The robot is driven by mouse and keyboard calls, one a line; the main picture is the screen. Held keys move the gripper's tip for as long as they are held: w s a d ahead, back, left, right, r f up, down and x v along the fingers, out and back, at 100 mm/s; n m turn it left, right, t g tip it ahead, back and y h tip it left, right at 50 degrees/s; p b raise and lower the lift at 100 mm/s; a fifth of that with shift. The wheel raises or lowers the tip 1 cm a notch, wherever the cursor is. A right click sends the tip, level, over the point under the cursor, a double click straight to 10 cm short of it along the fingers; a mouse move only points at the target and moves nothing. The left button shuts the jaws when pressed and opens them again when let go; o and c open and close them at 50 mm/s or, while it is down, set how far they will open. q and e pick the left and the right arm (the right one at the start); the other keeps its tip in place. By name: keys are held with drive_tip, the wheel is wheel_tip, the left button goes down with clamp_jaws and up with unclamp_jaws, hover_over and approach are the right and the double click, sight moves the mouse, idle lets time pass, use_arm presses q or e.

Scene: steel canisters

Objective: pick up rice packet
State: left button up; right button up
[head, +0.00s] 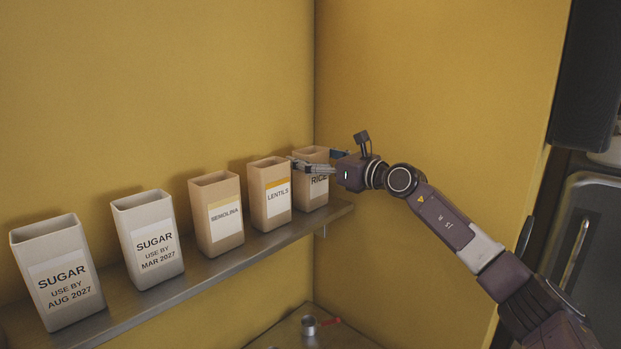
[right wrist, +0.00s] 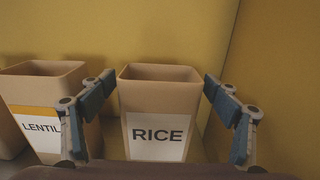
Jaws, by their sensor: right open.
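The rice packet (head: 312,188) is an open-topped tan box with a white RICE label, upright at the right end of the shelf near the corner. My right gripper (head: 318,158) is at it in the head view, partly hiding its front and label. In the right wrist view the rice packet (right wrist: 158,108) stands between the two spread fingers of my right gripper (right wrist: 160,88). The gripper is open, with one finger on each side of the packet and a gap at the right finger. My left gripper is not in view.
The lentils packet (head: 270,195) stands just left of the rice packet, close to the left finger. A semolina packet (head: 216,214) and two sugar packets (head: 148,238) (head: 60,275) stand further left on the metal shelf (head: 230,262). Yellow walls close off the back and right.

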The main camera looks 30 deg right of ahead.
drive_tip(key=shift+s, duration=0.1)
drive_tip(key=shift+c, duration=1.4)
drive_tip(key=c, duration=1.8)
drive_tip(key=shift+r, duration=0.1)
drive_tip(key=shift+c, duration=0.3)
drive_tip(key=shift+r, duration=0.1)
